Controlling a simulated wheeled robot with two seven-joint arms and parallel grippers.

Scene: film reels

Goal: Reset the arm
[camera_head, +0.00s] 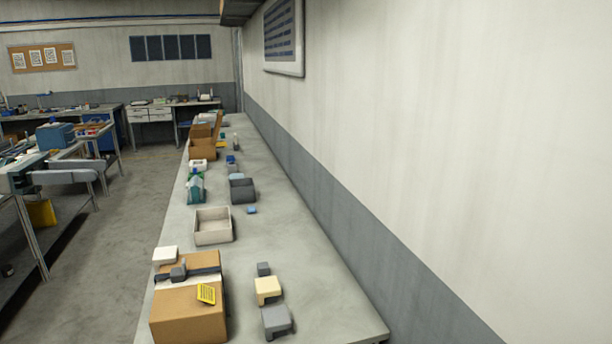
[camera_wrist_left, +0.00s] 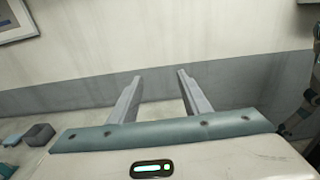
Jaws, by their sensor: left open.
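My left gripper (camera_wrist_left: 160,76) shows in the left wrist view. Its two grey fingers stand well apart with nothing between them. Beyond the fingertips there is only the white and grey wall (camera_wrist_left: 235,85). I cannot clearly make out either gripper in the head view, and my right gripper cannot be identified in either view.
A long grey bench (camera_head: 310,295) runs along the wall. It bears a cardboard box (camera_head: 185,318), an open beige tray (camera_head: 212,228), a cream block (camera_head: 267,289) and grey blocks (camera_head: 277,321). A clear floor aisle (camera_head: 125,225) lies left. A grey block (camera_wrist_left: 38,134) shows in the wrist view.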

